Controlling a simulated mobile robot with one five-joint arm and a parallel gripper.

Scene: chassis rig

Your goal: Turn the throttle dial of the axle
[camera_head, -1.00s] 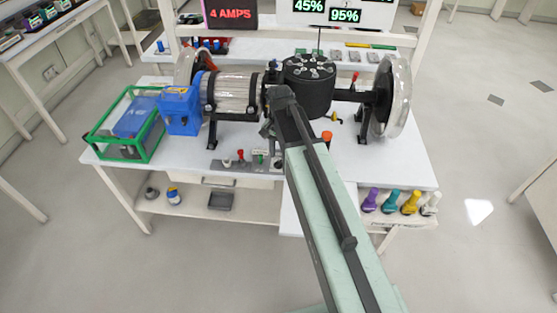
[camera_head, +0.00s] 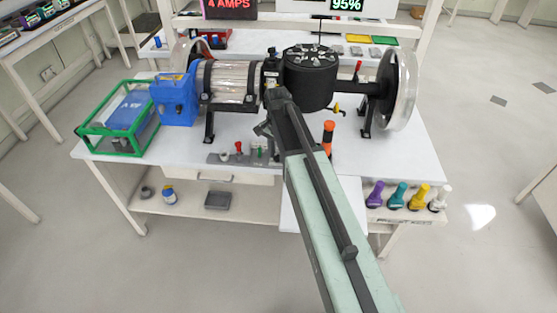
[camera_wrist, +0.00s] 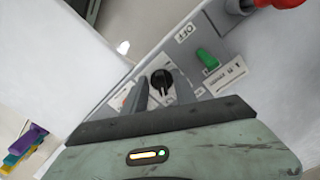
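The axle rig (camera_head: 345,91) stands on the white table, with a black drum, a silver cylinder and a wheel at each end. A grey control panel (camera_head: 228,158) with a red and a green control lies at the table's front. In the wrist view a black round dial with a pointer (camera_wrist: 161,82) sits on this panel, beside a green lever (camera_wrist: 207,60). My gripper (camera_head: 264,127) is above the panel, near the dial. A grey piece beside the dial in the wrist view may be a finger. I cannot tell the finger gap.
A green-framed box (camera_head: 113,134) stands at the table's left beside a blue block (camera_head: 176,99). An orange-topped tool (camera_head: 328,136) stands just right of my arm. Bare tabletop lies at the right.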

